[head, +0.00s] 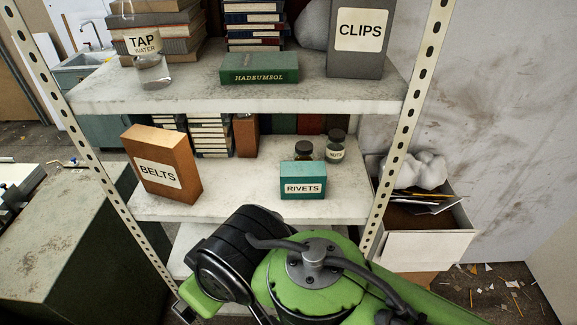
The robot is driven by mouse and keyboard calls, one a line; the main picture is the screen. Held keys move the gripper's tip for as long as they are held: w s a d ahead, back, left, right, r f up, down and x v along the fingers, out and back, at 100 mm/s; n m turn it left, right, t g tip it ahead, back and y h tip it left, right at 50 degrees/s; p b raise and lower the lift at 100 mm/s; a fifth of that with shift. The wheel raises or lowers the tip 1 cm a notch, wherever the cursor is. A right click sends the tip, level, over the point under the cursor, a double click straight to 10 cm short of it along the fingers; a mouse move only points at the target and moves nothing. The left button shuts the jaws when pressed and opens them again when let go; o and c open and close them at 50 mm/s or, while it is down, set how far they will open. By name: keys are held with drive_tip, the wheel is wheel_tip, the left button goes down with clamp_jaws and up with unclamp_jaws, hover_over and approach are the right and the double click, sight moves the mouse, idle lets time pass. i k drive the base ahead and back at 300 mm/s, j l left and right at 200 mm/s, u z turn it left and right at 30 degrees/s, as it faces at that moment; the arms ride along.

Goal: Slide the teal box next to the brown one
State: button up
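The teal box (303,171), labelled RIVETS, stands on the middle shelf (240,190), right of centre and near the front edge. The brown box (187,170), labelled BELTS, stands upright on the same shelf at its left end, turned at an angle. A wide bare stretch of shelf lies between the two boxes. My green and black arm crosses the bottom of the head view, in front of and below the shelf. My gripper's fingers cannot be seen.
Two dark-lidded jars, one in front (304,151) and one labelled NUTS (336,146), stand behind the teal box. Book stacks (210,136) line the shelf's back. The upper shelf (190,88) hangs overhead. Perforated posts (408,115) flank the shelf.

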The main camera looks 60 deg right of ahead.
sight(298, 179)
drive_tip(key=z, duration=1.9)
drive_tip(key=l+u, duration=0.4)
drive_tip(key=k+l+u, duration=0.1)
drive_tip(key=l+u, duration=0.3)
drive_tip(key=k+l+u, duration=0.1)
drive_tip(key=l+u, duration=0.25)
drive_tip(key=k+l+u, duration=0.2)
drive_tip(key=l+u, duration=0.2)
drive_tip(key=k+l+u, duration=0.2)
drive_tip(key=u, duration=0.2)
drive_tip(key=k+l+u, duration=0.25)
drive_tip(key=u, duration=0.15)
